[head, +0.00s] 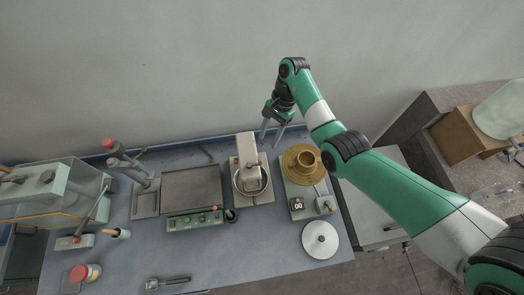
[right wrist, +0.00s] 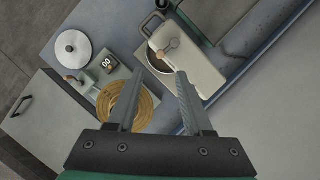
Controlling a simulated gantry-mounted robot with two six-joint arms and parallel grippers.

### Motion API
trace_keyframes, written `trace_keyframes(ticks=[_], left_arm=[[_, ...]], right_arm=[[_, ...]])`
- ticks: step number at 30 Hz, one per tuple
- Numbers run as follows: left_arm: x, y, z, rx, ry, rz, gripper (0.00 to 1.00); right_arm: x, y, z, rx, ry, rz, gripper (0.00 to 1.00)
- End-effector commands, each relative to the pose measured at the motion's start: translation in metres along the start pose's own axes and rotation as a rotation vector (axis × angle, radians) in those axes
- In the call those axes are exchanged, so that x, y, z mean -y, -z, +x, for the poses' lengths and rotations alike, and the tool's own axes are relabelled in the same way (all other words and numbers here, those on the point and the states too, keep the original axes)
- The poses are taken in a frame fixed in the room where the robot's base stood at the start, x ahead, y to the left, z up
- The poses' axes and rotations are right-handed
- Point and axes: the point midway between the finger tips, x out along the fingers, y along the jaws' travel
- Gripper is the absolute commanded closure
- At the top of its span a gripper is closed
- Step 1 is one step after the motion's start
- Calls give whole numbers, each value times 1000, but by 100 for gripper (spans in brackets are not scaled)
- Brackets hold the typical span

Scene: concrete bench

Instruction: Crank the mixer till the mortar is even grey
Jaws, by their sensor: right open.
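The mixer (head: 248,150) is a pale stand unit at the back middle of the bench, with a metal bowl (head: 238,184) under its head. The mortar's colour is too small to tell. My right gripper (head: 270,141) is open and empty, above the bench's back edge, behind and right of the mixer and apart from it. In the right wrist view its fingers (right wrist: 158,76) point toward the mixer and bowl. My left gripper is not in view.
Right of the mixer, a brass-coloured dish (head: 290,163) sits on a scale-like unit with a display (head: 298,205). A round metal lid (head: 320,240) lies in front. Left are a flat plate unit (head: 190,188), a lever stand (head: 145,190) and a clear-sided box (head: 60,190). The front middle is mostly clear.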

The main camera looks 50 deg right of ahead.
Motion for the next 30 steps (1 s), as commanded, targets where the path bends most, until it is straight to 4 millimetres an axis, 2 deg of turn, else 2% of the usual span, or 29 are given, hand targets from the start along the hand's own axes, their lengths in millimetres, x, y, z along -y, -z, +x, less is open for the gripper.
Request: trace_keyframes(ticks=[4,7,18,23,30], left_arm=[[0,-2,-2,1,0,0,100],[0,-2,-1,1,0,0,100],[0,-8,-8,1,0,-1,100],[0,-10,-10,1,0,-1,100],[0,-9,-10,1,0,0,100]], right_arm=[[0,0,9,1,0,0,49],[0,0,24,2,-2,1,49],[0,0,103,2,-1,0,49],[1,0,117,1,2,-1,49],[1,0,118,1,3,0,49]])
